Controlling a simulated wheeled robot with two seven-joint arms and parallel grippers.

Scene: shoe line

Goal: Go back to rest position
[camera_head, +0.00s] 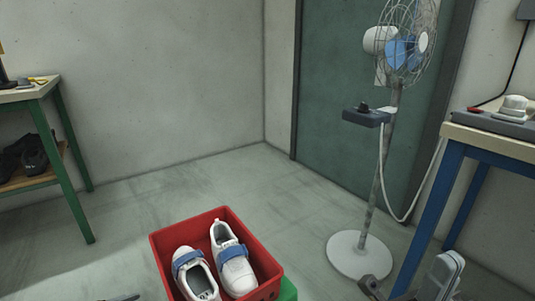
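My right gripper (373,288) shows only as a small dark piece at the bottom edge of the head view, right of the red crate and apart from it. The grey part at the lower right looks like my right arm. Whether the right gripper's fingers are open or shut cannot be made out. A thin dark tip (124,298) at the bottom edge, left of the crate, may be my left gripper; most of it is outside the picture. I see nothing held in either one.
A red crate (159,257) holds two white shoes (236,270) with blue straps, on something green (288,290). A standing fan (358,256) is behind, right. A green-legged table (66,125) stands left, a blue-legged table (428,215) right.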

